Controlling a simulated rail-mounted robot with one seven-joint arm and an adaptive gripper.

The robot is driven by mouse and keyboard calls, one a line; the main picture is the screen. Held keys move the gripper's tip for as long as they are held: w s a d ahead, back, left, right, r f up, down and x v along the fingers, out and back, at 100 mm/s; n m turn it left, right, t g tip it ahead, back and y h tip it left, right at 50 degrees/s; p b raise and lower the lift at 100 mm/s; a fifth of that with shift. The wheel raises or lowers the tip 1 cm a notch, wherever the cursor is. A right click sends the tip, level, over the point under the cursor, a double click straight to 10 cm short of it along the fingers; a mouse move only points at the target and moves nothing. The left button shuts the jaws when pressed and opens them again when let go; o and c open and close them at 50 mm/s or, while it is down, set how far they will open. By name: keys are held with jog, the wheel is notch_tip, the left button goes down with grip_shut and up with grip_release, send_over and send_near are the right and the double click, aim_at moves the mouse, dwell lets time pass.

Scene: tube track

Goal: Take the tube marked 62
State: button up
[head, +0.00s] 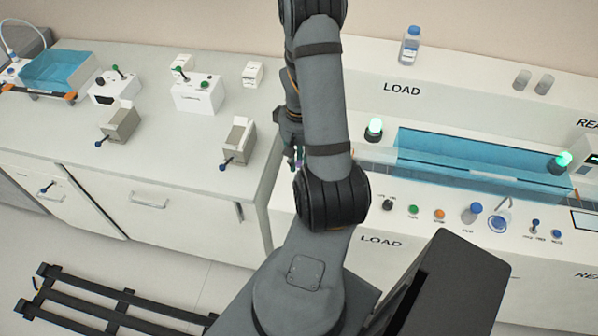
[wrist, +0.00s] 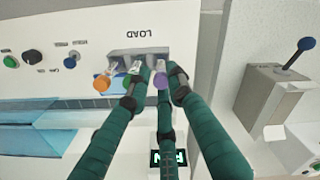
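In the wrist view a grey rack marked LOAD (wrist: 122,54) holds several capped tubes. One has an orange cap (wrist: 101,83) and stands to the left of my fingers. A purple-capped tube (wrist: 160,80) is between the tips of my gripper (wrist: 161,72), whose green fingers come up from the bottom edge. The fingertips are close around the purple cap; whether they touch it is unclear. A finger partly covers the tubes between these two. No number 62 is readable on any tube. In the head view my gripper (head: 293,152) is mostly hidden behind my arm.
The left bench holds a grey lever device (head: 238,140), white boxes (head: 197,92) and a blue bath (head: 58,70). A lever device (wrist: 275,95) also stands right in the wrist view.

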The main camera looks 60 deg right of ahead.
jog(key=shift+f, duration=0.55)
jog(key=shift+c, duration=0.3)
jog(key=c, duration=0.4)
jog(key=shift+c, duration=0.2)
grip_shut()
notch_tip(320, 180, up, 10)
